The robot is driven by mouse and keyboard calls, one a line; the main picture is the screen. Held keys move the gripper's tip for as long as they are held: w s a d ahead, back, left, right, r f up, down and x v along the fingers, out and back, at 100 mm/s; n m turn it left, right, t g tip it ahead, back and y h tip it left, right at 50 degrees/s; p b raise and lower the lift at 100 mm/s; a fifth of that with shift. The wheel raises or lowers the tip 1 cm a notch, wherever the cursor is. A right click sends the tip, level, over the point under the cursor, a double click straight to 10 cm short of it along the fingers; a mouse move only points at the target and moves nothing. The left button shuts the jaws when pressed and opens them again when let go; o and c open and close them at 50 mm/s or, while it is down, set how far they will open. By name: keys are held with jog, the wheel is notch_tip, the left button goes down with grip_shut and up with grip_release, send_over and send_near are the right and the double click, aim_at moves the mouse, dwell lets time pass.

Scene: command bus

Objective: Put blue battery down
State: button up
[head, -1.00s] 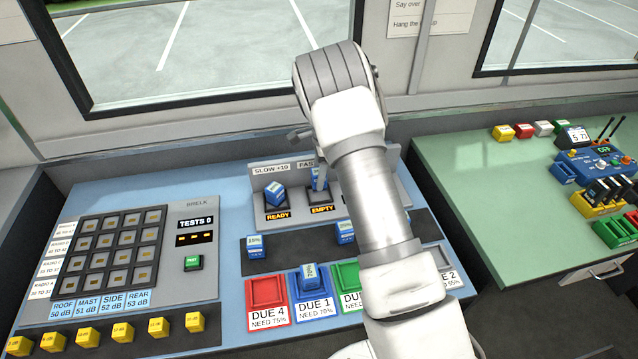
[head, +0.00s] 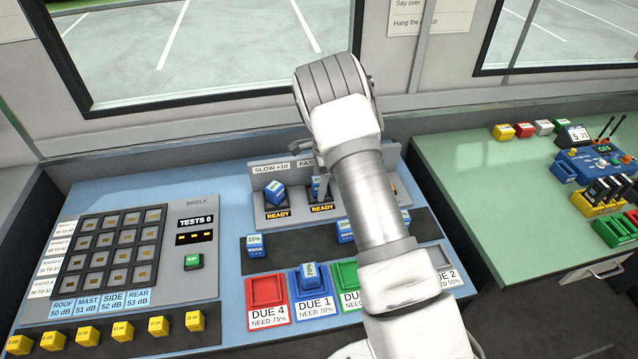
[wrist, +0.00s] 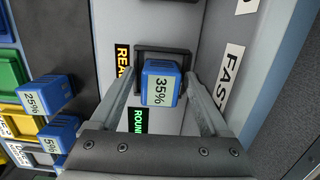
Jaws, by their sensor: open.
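A blue battery labelled 35% (wrist: 160,84) sits in the charger slot marked FAST, between the two fingers of my gripper (wrist: 160,72). The fingers stand apart with a visible gap on each side of it. In the head view this battery (head: 317,187) is partly hidden by my arm, and the slot's display (head: 321,209) reads READY. The slot marked SLOW, left of it, holds another blue battery (head: 275,193), and its display (head: 278,215) also reads READY.
Loose blue batteries stand on the dark strip in front, one marked 15% (head: 256,247), another (head: 345,230) beside my arm. The blue DUE 1 tray (head: 295,289) holds a battery; the red DUE 4 tray (head: 267,290) is empty. A green table (head: 480,190) lies right.

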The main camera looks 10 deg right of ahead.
jog(key=shift+r, duration=0.1)
jog(key=s+d+r+n+t, duration=0.1)
jog(key=s+r+n, duration=0.15)
jog(key=r, duration=0.85)
jog(key=s+r+n, duration=0.1)
jog(key=s+r, duration=0.2)
jog(key=r, duration=0.9)
jog(key=s+a+r+n+t, duration=0.1)
jog(key=s+r+n, duration=0.45)
jog(key=s, duration=0.45)
jog(key=s+r+n+t, duration=0.2)
jog(key=s+r+n, duration=0.3)
jog(key=s, duration=0.4)
jog(key=s+n+t+h, duration=0.1)
jog(key=s+n, duration=0.3)
jog(key=s, duration=0.7)
jog(key=shift+s+t, duration=0.15)
jog(key=shift+t, duration=0.15)
jog(key=shift+f, duration=0.1)
grip_shut()
